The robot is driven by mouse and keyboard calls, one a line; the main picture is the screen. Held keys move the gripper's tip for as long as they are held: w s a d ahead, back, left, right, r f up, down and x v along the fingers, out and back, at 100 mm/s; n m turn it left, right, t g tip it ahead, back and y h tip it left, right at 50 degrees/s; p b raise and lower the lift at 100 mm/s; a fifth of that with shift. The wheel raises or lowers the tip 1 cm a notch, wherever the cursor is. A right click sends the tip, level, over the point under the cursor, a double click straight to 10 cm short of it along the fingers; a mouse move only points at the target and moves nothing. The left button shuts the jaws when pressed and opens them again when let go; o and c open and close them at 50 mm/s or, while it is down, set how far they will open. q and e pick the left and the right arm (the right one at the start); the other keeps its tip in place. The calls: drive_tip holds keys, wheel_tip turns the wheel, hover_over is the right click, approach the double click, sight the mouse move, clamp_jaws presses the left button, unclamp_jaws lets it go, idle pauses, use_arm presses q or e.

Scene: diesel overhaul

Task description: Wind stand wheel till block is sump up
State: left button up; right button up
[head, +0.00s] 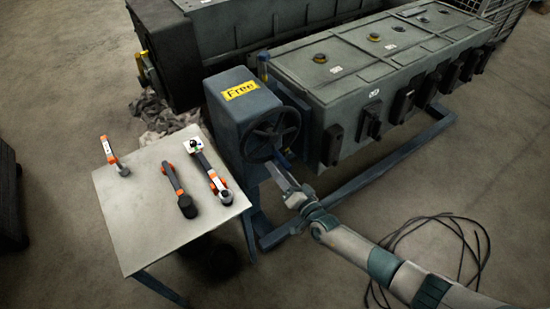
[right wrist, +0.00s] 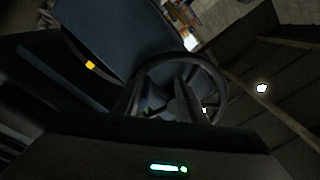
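The black stand wheel (head: 272,133) is mounted on the front of a blue-grey gearbox (head: 235,105) that carries a yellow "Free" label (head: 240,90). The long grey-green engine block (head: 345,85) sits on the stand behind it, with round openings on its top face and dark covers along its side. My right gripper (head: 281,172) is at the lower rim of the wheel. In the right wrist view the wheel (right wrist: 222,88) is straight ahead, with the fingers (right wrist: 160,100) reaching its rim. I cannot tell whether they are closed on it. My left gripper is out of view.
A small table (head: 150,225) left of the wheel holds several tools with orange parts. Black cable (head: 455,225) lies coiled on the floor at right. The stand's blue base rail (head: 370,170) runs along the floor. Another dark engine (head: 180,50) stands behind.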

drive_tip(key=shift+s, duration=0.1)
drive_tip(key=p+v, duration=0.2)
drive_tip(key=v, duration=0.5)
idle(0.4)
